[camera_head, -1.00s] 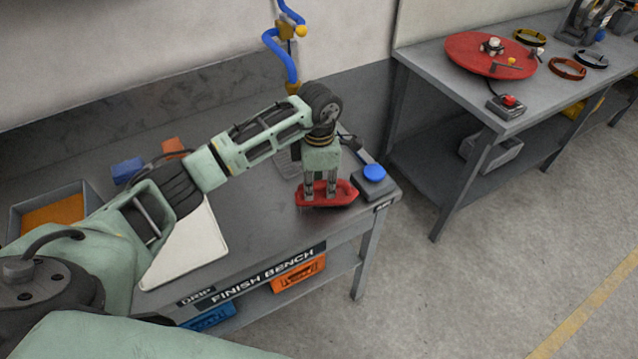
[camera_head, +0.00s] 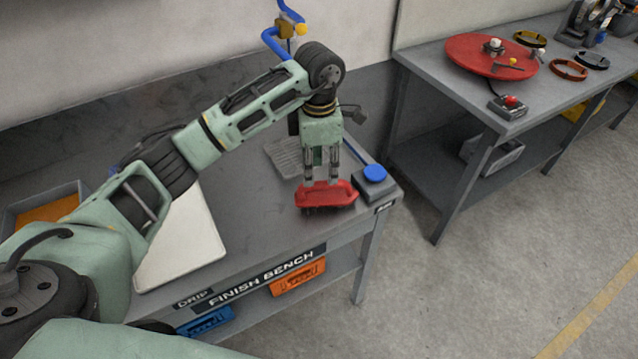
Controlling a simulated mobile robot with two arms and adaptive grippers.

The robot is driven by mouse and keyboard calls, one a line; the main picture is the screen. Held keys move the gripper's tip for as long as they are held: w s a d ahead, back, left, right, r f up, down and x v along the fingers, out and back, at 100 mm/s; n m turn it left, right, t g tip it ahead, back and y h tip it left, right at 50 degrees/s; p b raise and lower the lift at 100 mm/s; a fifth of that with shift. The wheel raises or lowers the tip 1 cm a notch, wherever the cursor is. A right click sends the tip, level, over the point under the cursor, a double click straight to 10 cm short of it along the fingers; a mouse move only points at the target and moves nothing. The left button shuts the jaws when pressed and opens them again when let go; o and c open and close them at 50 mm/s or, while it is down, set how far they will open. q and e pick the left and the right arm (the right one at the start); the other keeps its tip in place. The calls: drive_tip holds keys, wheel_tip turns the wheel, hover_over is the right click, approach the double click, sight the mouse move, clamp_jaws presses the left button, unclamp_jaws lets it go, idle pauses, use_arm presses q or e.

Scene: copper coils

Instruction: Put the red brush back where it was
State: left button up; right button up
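The red brush (camera_head: 326,195) lies on the finish bench (camera_head: 250,228) near its front right corner, beside a grey box with a blue round top. My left gripper (camera_head: 322,181) points down right above the brush. Its two fingers are apart, with the tips at about the brush's upper edge in the picture and nothing seen between them. Whether the tips still touch the brush I cannot tell. My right gripper is not in view.
The grey box with the blue top (camera_head: 374,184) stands close to the right of the brush. A white board (camera_head: 180,245) and a grey tray with orange content (camera_head: 45,208) lie to the left. A grey ribbed pad (camera_head: 285,157) lies behind.

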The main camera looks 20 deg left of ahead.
use_arm(q)
wheel_tip(320, 180, up, 5)
drive_tip(key=shift+r+b, duration=0.2)
drive_tip(key=shift+b, duration=0.3)
